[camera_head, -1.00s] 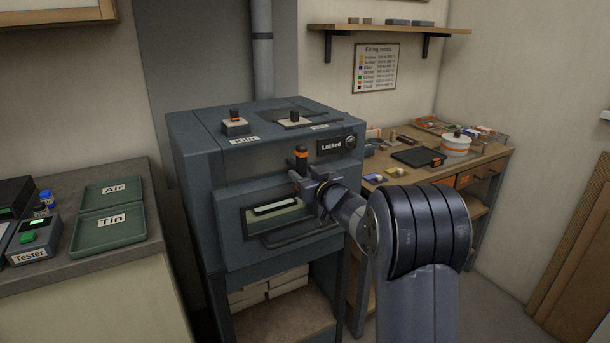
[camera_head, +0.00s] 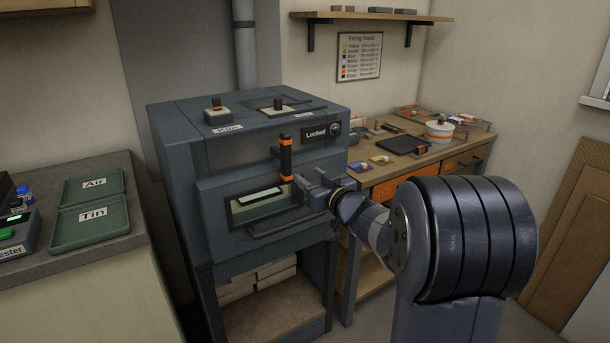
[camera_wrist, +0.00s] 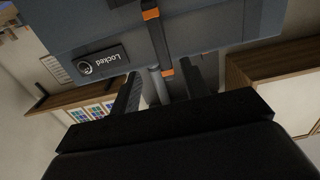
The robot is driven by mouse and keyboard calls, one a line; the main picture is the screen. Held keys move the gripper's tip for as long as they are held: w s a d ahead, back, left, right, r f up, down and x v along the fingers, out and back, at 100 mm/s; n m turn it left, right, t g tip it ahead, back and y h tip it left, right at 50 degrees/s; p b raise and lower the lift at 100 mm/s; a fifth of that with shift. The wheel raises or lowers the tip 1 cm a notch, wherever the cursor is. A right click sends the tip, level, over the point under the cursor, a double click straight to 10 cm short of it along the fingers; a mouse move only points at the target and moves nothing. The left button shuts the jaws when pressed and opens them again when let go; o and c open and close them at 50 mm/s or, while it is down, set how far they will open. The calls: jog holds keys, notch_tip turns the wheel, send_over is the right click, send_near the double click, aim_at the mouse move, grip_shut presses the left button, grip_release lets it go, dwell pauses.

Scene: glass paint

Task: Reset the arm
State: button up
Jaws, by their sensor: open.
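My gripper (camera_head: 303,183) is open at the front of the blue-grey kiln (camera_head: 172,126), just right of the upright black handle (camera_head: 286,158) with orange bands. In the wrist view the fingers (camera_wrist: 168,88) are spread, and the handle (camera_wrist: 157,38) shows ahead, between their directions. The jaws hold nothing that I can see. Whether a fingertip touches the handle is unclear. The panel above the handle (camera_head: 322,132) reads "Locked"; it also shows in the wrist view (camera_wrist: 100,61).
The kiln's window and lower bar (camera_head: 285,221) are close below the gripper. A wooden workbench (camera_head: 440,162) with trays and a white pot (camera_head: 439,131) stands behind right. A counter with green Air and Tin trays (camera_head: 92,228) is at left. Open floor is at lower right.

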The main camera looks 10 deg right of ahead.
aim_at(289, 162)
dwell(0.3)
jog(key=p+x, duration=0.1)
jog(key=x, duration=0.9)
jog(key=shift+w+a, duration=0.1)
jog(key=shift+w, duration=0.3)
jog(key=shift+s, duration=0.15)
jog(key=shift+w+a, duration=0.1)
jog(key=shift+w, duration=0.2)
jog(key=m+p, duration=0.2)
jog(key=m, duration=0.1)
jog(key=shift+s+r, duration=0.1)
jog(key=shift+s, duration=0.1)
jog(key=m+p, duration=0.2)
jog(key=m, duration=0.2)
jog(key=shift+m, duration=0.3)
jog(key=shift+m+p, duration=0.3)
jog(key=shift+m, duration=0.6)
jog(key=shift+f, duration=0.25)
